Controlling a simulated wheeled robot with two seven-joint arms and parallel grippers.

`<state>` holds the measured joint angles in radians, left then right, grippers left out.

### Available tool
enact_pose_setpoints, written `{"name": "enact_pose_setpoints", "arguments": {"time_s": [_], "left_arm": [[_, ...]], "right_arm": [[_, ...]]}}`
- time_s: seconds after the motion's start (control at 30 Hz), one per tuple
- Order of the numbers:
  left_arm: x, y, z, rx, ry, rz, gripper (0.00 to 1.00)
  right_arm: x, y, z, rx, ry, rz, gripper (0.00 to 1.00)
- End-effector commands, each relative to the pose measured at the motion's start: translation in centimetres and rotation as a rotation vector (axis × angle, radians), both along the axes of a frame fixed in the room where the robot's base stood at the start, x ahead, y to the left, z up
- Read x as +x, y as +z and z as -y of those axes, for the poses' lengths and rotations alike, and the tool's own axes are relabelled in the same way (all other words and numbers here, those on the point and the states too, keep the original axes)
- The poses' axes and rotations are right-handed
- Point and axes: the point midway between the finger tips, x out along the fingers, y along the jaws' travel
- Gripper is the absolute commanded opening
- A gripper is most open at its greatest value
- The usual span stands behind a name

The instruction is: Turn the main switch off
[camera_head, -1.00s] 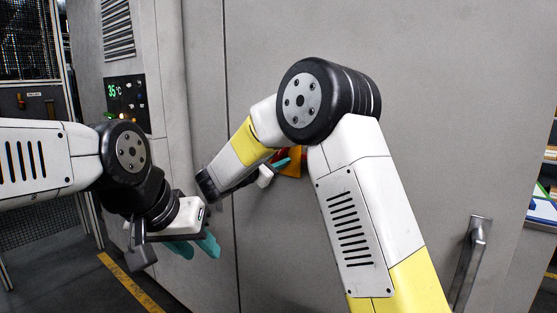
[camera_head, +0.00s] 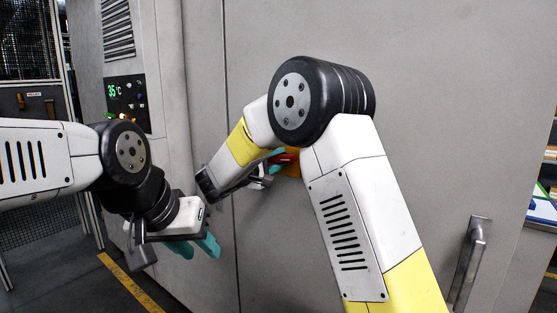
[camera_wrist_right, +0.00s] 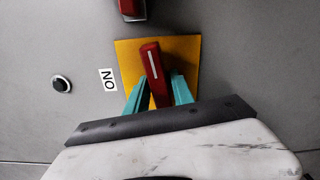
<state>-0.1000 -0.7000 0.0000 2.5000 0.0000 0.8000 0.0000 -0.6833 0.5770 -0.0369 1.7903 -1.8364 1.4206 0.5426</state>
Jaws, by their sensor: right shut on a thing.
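The main switch is a red handle (camera_wrist_right: 152,72) with a white line on a yellow plate (camera_wrist_right: 187,48), on the grey cabinet. In the right wrist view the handle tilts slightly from upright, its top leaning left. The handle (camera_head: 285,158) and plate (camera_head: 293,170) are partly hidden behind my right arm in the head view. My right gripper (camera_wrist_right: 158,92) has its teal fingers on both sides of the handle's lower part and is shut on it. My left gripper (camera_head: 194,248) hangs empty in front of the cabinet, its teal fingers apart.
A white label (camera_wrist_right: 108,80) with letters and a round black knob (camera_wrist_right: 62,83) sit left of the plate. Another red part (camera_wrist_right: 131,8) is above it. A panel (camera_head: 127,103) reads 35 °C. A door handle (camera_head: 469,262) is at the lower right.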

Motion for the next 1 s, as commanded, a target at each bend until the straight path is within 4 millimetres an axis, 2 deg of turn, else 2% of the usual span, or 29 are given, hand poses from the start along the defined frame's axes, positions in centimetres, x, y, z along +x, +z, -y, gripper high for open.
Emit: {"name": "enact_pose_setpoints", "arguments": {"time_s": [0.4, 0.9, 0.93, 1.0], "left_arm": [[0.00, 0.00, 0.00, 0.000, 0.000, 0.000, 0.36], [0.00, 0.00, 0.00, 0.000, 0.000, 0.000, 0.36], [0.00, 0.00, 0.00, 0.000, 0.000, 0.000, 0.36], [0.00, 0.00, 0.00, 0.000, 0.000, 0.000, 0.36]], "right_arm": [[-0.01, -0.14, -0.09, 0.131, 0.002, 0.092, 0.00], [-0.02, -0.14, -0.10, 0.144, 0.002, 0.102, 0.00], [-0.02, -0.15, -0.09, 0.144, 0.002, 0.102, 0.33], [-0.01, -0.13, -0.09, 0.144, 0.002, 0.102, 0.42]]}}
